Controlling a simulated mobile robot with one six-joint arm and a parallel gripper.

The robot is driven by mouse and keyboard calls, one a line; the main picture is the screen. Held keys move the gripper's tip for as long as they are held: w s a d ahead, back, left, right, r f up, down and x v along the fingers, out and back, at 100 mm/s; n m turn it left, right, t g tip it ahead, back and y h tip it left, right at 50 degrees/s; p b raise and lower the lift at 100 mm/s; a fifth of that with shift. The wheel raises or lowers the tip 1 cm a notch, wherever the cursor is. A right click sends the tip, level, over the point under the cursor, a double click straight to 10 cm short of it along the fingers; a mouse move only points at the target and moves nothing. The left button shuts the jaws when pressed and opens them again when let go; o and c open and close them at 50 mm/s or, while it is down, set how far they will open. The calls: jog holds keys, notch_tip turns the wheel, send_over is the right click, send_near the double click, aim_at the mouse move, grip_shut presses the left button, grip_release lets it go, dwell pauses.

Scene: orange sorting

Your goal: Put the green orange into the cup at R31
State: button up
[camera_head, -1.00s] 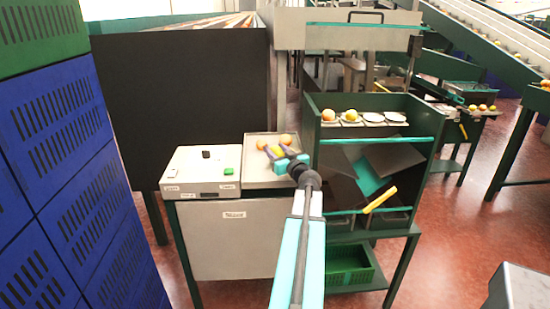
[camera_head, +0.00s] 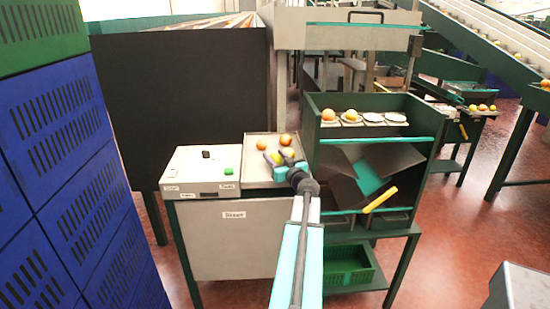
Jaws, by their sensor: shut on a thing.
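My gripper (camera_head: 278,157) is over the grey tray (camera_head: 253,178), its dark fingers closed around a small yellowish orange (camera_head: 276,159). The fingers partly hide this fruit, and it is too small to tell whether it is the green one. Two other oranges lie at the back of the tray, one on the left (camera_head: 261,144) and one on the right (camera_head: 285,140). A row of white cups stands on the shelf at the right. The two left cups hold fruit (camera_head: 327,115) (camera_head: 351,115); the two right cups (camera_head: 372,118) (camera_head: 396,118) look empty. No R31 label is readable.
A white scale-like box (camera_head: 200,172) with a green button (camera_head: 227,170) stands left of the tray. The dark green rack (camera_head: 312,125) rises to its right, with tilted dark panels below the cups. Blue crates (camera_head: 65,130) are stacked at the far left.

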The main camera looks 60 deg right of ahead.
jog(key=o, duration=0.9)
jog(key=shift+o, duration=0.2)
jog(key=shift+s+a, duration=0.1)
jog(key=shift+b+v, duration=0.35)
jog(key=shift+v, duration=5.55)
